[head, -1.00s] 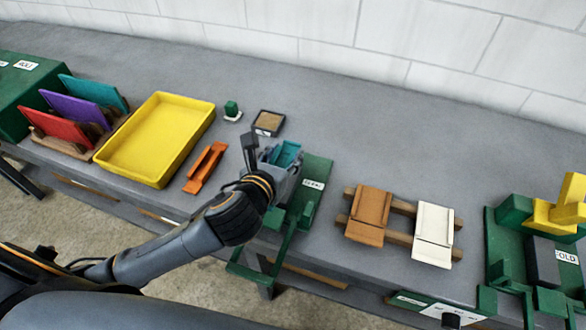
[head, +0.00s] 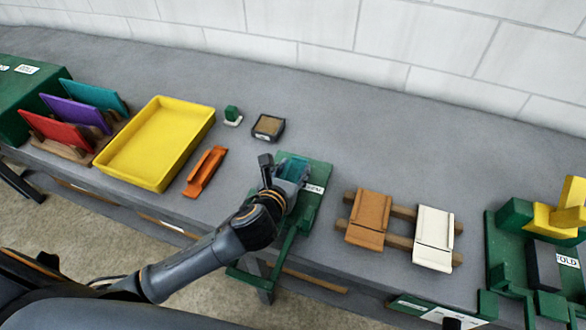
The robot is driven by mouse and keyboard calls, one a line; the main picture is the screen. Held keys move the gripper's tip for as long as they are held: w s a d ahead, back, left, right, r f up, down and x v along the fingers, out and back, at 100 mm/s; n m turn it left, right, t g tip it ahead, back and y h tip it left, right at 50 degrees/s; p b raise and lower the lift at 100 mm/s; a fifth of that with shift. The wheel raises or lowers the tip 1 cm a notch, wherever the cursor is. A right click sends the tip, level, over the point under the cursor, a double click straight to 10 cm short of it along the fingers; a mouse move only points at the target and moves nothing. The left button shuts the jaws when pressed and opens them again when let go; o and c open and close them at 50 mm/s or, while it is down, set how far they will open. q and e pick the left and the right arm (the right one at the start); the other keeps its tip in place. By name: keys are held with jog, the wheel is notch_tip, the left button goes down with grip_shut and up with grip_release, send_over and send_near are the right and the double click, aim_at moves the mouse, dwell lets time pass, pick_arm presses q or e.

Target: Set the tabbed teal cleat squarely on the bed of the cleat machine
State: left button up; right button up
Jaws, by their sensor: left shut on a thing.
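The teal cleat (head: 293,167) is held in my left gripper (head: 287,175), which is shut on it. The gripper hides much of the cleat, so its tab and exact angle cannot be made out. The cleat is over the far part of the green cleat machine (head: 309,205). I cannot tell whether it touches the bed. The machine has a white label at its right side and a green lever frame at its front. My right gripper is not in view.
An orange channel piece (head: 205,171) and a yellow tray (head: 158,143) lie to the left. A small dark box (head: 268,127) and a green knobbed item (head: 232,115) stand behind. A wooden rack with a brown panel (head: 368,218) and white panel (head: 434,238) is to the right.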

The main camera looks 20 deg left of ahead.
pick_arm(q)
jog(key=o, duration=1)
jog(key=shift+o, duration=0.9)
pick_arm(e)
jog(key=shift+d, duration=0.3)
pick_arm(q)
jog(key=shift+r, duration=0.15)
jog(key=b+v, duration=0.1)
jog(key=v, duration=0.9)
jog(key=shift+s, duration=0.25)
jog(key=shift+v, duration=0.75)
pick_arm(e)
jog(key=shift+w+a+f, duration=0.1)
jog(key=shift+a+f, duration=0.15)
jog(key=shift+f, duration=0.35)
pick_arm(q)
jog(key=shift+r, duration=0.1)
